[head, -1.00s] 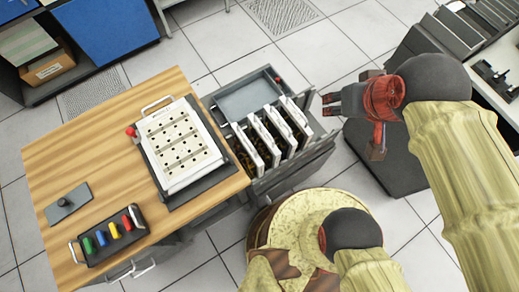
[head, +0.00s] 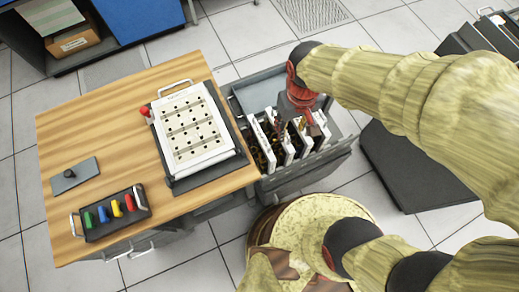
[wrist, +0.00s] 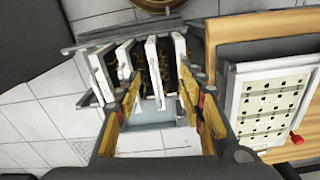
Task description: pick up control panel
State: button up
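Several upright white panels (head: 264,148) with dark wiring on their faces stand side by side in an open grey drawer. They also show in the wrist view (wrist: 156,66), where some lie between my finger tips. My gripper (head: 297,122) points down over the right part of this row and partly hides it. In the wrist view my gripper (wrist: 161,88) is open, its two fingers wide apart. I cannot tell whether a finger touches a panel. A white board with rows of dark holes (head: 192,130) lies in a dark frame on the wooden table; its handle is at the far end.
The drawer (head: 325,165) juts out from the wooden table (head: 110,130). The table holds a tray with coloured handles (head: 110,213), a grey plate with a knob (head: 75,175) and a red knob (head: 145,111). A dark cabinet (head: 400,170) stands to the right. Bare tiled floor lies beyond the drawer.

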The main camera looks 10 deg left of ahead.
jog(key=n+g, duration=0.1)
send_over(261, 138)
jog(key=s+d, duration=0.3)
jog(key=shift+h, duration=0.3)
notch_tip(261, 138, down, 10)
jog(key=shift+s+f+b, duration=0.1)
jog(key=shift+b, duration=0.3)
jog(key=shift+t, duration=0.4)
jog(key=w+a+f, duration=0.2)
jog(key=w+a, duration=0.1)
jog(key=shift+w+f, duration=0.1)
jog(key=f+b, duration=0.3)
jog(key=f, duration=0.4)
jog(key=shift+w+f+b, duration=0.2)
jog(key=shift+b, duration=0.2)
jog(key=shift+r, duration=0.1)
jog(key=c, duration=0.3)
grip_shut()
jog(key=shift+w, duration=0.1)
